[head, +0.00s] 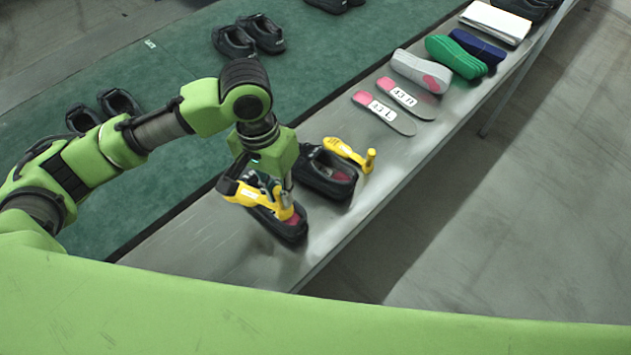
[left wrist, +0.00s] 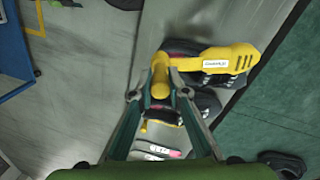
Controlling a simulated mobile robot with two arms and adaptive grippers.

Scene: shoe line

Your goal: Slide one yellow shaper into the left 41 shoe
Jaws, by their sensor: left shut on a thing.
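My left gripper (head: 287,200) is shut on the end post of a yellow shaper (head: 243,194), above the nearer black shoe (head: 291,231). In the left wrist view the post is between the fingertips (left wrist: 160,92), and the shaper's body (left wrist: 228,60) extends right across the dark shoe. Pink shows inside this shoe. I cannot tell whether the shaper is inside it or just above. A second black shoe (head: 320,177) stands just beyond, with another yellow shaper (head: 346,153) at it. No size mark is readable on either shoe. My right gripper is not in view.
Two labelled insoles (head: 384,113) lie farther along the grey bench (head: 330,237). Grey (head: 421,71), green (head: 455,57) and blue (head: 478,46) pieces and a white stack (head: 495,22) follow. More shoes (head: 248,35) stand on the green surface (head: 185,65). The bench's front edge is close.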

